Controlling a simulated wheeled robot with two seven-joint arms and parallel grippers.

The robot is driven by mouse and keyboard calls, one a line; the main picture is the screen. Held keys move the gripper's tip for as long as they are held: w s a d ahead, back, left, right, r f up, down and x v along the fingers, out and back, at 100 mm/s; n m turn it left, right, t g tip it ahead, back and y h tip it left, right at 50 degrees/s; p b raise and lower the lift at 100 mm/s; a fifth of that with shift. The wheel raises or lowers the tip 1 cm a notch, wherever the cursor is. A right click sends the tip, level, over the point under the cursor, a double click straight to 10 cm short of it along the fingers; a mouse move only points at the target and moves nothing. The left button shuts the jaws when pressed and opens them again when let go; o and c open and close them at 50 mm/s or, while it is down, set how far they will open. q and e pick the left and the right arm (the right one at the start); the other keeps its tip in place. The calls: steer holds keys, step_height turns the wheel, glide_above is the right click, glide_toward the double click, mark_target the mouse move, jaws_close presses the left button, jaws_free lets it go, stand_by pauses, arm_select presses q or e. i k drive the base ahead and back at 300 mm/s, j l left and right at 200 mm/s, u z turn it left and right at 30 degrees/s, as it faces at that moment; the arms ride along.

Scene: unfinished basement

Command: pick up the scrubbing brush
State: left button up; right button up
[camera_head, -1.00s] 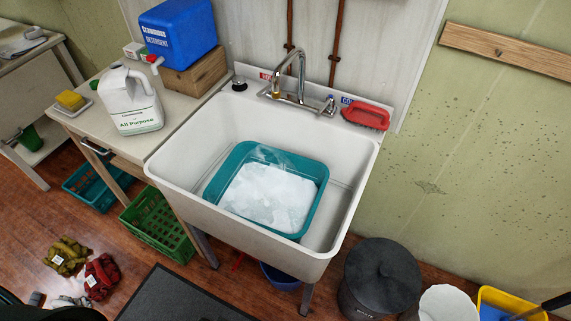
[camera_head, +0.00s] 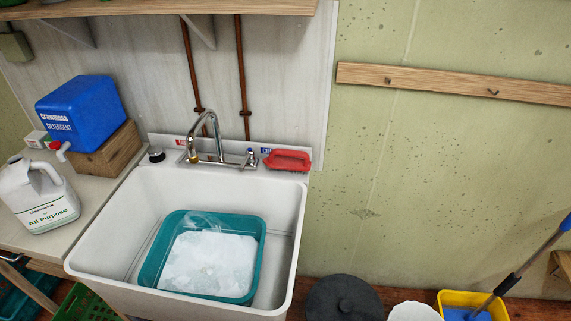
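The red scrubbing brush (camera_head: 288,160) lies on the back right ledge of the white utility sink (camera_head: 108,216), just right of the faucet (camera_head: 215,140) and against the splashback. Nothing covers it. Neither of my grippers shows in the head view, so nothing of mine is seen near the brush.
A teal basin (camera_head: 255,275) with white suds sits inside the sink. A white jug (camera_head: 40,205) and a blue detergent container (camera_head: 82,112) on a wooden block stand on the left counter. A dark lidded bin (camera_head: 343,299) and a yellow mop bucket (camera_head: 470,299) are at the lower right.

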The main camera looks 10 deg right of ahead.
mark_target(276, 159)
steer(key=k+l, duration=0.15)
steer(key=k, duration=0.4)
steer(key=z, duration=1.6)
